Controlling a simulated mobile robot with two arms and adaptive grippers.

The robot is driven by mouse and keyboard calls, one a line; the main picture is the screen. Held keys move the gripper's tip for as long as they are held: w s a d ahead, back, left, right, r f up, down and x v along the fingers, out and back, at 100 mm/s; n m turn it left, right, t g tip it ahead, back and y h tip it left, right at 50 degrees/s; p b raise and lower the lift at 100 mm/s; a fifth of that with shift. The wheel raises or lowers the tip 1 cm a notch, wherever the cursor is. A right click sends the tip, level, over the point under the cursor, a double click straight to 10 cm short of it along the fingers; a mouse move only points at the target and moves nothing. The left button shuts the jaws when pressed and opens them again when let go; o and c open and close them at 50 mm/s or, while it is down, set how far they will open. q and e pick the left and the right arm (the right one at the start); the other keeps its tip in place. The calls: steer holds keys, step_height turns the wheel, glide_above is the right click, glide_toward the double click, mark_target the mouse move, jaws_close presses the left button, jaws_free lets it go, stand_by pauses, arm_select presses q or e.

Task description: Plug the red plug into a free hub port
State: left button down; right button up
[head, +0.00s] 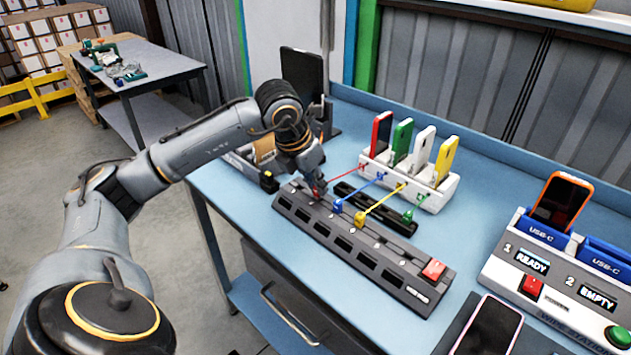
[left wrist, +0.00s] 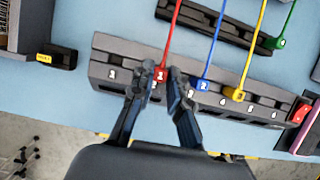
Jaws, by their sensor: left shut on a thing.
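My left gripper (head: 319,187) is shut on the red plug (head: 316,195), which also shows between the fingertips in the left wrist view (left wrist: 160,75). The plug is at the far-left part of the long grey hub (head: 385,277); whether it is seated in a port or just above it I cannot tell. Its red cord runs back to the white stand. The blue plug (head: 338,206) and yellow plug (head: 360,220) are at the hub, right of the red one. The green plug (head: 408,215) is at the black strip (head: 378,210) behind. My right gripper is not in view.
A white stand (head: 430,195) holds red, green, white and yellow upright devices behind the hub. A red switch (head: 433,270) is on the hub's right end. A charging station (head: 545,285) with an orange phone (head: 562,203) stands right. Cords cross the space behind the hub.

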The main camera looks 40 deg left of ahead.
arm_select(q)
steer(key=shift+f+b, duration=0.45)
steer(key=shift+f, duration=0.15)
stand_by(0.6)
steer(key=c, duration=0.8)
jaws_free()
steer(key=shift+r, duration=0.1)
steer(key=shift+r+p, duration=2.65)
steer(key=shift+r, duration=0.9)
steer(key=shift+f, duration=0.15)
